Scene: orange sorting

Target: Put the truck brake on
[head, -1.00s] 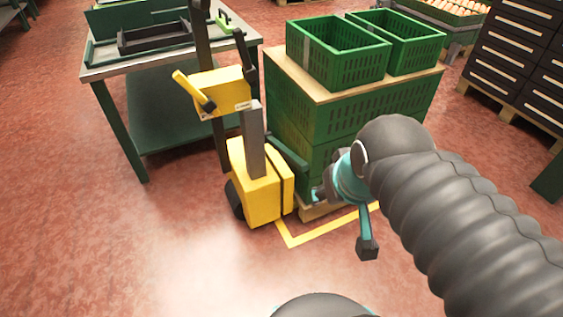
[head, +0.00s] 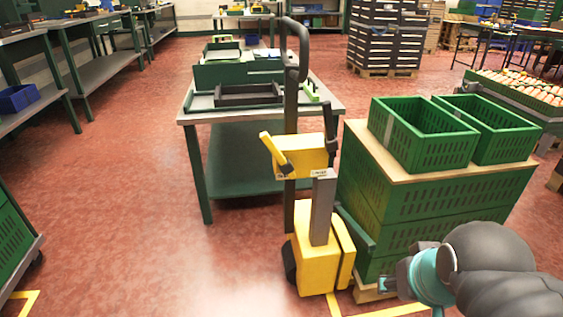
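The truck (head: 318,250) is yellow with a dark upright mast and loop handle (head: 303,45). It stands left of a stack of green crates. A yellow lever with a dark end (head: 272,146) sticks up to the left from its upper yellow box (head: 300,157). I cannot tell which part is the brake. My gripper (head: 388,287) is low at the right, beside the truck's body and apart from the levers. Its fingers are too small and partly hidden to read.
Green crates (head: 440,198) with a wooden top and two open crates (head: 420,130) stand right of the truck. A green workbench (head: 200,117) with a dark tray (head: 250,94) is behind it. The red floor at left front is clear.

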